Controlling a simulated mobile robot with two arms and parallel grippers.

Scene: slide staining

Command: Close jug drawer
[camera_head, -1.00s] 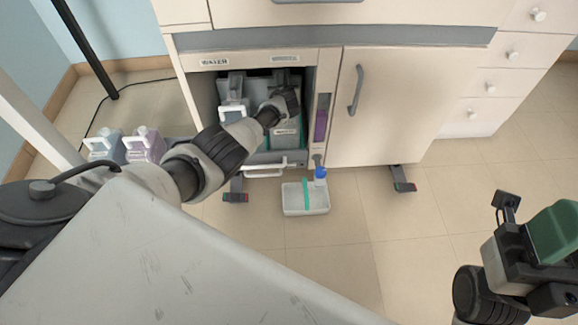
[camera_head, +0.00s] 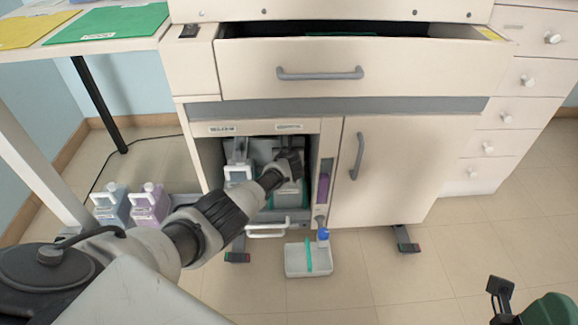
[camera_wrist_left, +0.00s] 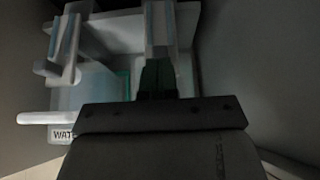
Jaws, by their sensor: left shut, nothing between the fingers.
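The jug drawer is in the lower left bay of the cabinet. Its white bar handle (camera_head: 268,231) shows at the bottom front of the bay. A white-topped jug (camera_head: 238,174) stands in the bay at left. A grey jug behind my left gripper is partly hidden. My left gripper (camera_head: 291,163) is shut and empty, reaching into the bay in front of the grey jug. In the left wrist view its dark fingers (camera_wrist_left: 159,78) point at a pale jug body; I cannot tell whether they touch it. Only a part of my right gripper (camera_head: 503,290) shows, with its fingertips unclear.
An upper drawer (camera_head: 290,72) stands open above the bay. A closed door (camera_head: 400,170) is at right. Blue (camera_head: 112,206) and purple (camera_head: 150,205) jugs stand at left.

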